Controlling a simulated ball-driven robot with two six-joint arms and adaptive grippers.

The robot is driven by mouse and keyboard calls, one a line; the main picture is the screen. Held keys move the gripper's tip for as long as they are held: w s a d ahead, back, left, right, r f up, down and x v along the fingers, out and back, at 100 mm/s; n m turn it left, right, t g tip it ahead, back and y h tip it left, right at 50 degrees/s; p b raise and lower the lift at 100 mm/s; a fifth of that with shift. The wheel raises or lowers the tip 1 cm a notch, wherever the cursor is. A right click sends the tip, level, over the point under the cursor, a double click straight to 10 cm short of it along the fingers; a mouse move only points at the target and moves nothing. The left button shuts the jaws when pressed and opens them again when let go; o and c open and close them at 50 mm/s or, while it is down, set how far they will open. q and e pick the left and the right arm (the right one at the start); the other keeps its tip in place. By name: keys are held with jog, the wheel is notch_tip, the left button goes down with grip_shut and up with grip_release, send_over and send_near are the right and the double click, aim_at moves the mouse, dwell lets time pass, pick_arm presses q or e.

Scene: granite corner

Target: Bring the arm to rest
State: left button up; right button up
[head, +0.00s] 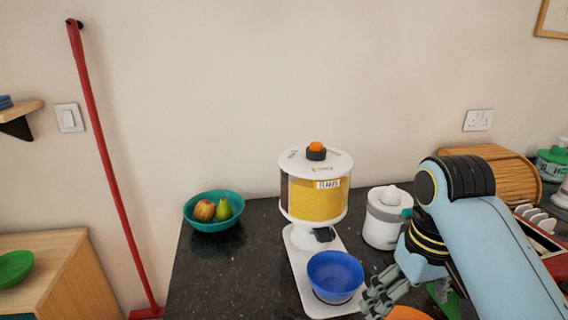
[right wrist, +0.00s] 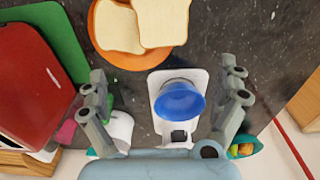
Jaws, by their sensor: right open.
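My right arm (head: 490,235) comes in from the right in the head view. Its gripper (head: 378,297) is just right of the blue bowl (head: 335,274), over the dark counter. In the right wrist view the gripper (right wrist: 166,80) has its fingers spread wide and nothing between them. The blue bowl (right wrist: 180,101) shows beyond the fingers, on the white base of the dispenser, and looks empty. My left gripper is in neither view.
The cereal dispenser (head: 316,190) stands behind the bowl. A white juicer (head: 382,228) is beside the arm. Bread slices (right wrist: 163,20) lie on an orange plate (right wrist: 104,48). A red appliance (right wrist: 32,90) and green board (right wrist: 58,30) are close. A teal fruit bowl (head: 213,222) stands left.

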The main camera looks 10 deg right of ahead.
jog(key=s+d+r+t, duration=0.1)
jog(key=s+d+t, duration=0.25)
jog(key=s, duration=1.35)
jog(key=s+d+f+g+h+b, duration=0.2)
jog(key=f+b, duration=1.1)
jog(key=f, duration=2.5)
jog(key=s+f+b, duration=0.3)
jog(key=s+f, duration=0.3)
jog(key=f, duration=0.3)
jog(key=s+d+f+g+b, duration=0.1)
jog(key=s+f+b, duration=0.3)
jog(key=f, duration=0.5)
jog(key=s+d+f+y+b, duration=0.1)
jog(key=s+f+b, duration=0.2)
jog(key=s+f, duration=0.5)
jog(key=shift+f+b, duration=0.35)
jog(key=shift+f, duration=0.25)
jog(key=shift+s+d, duration=0.1)
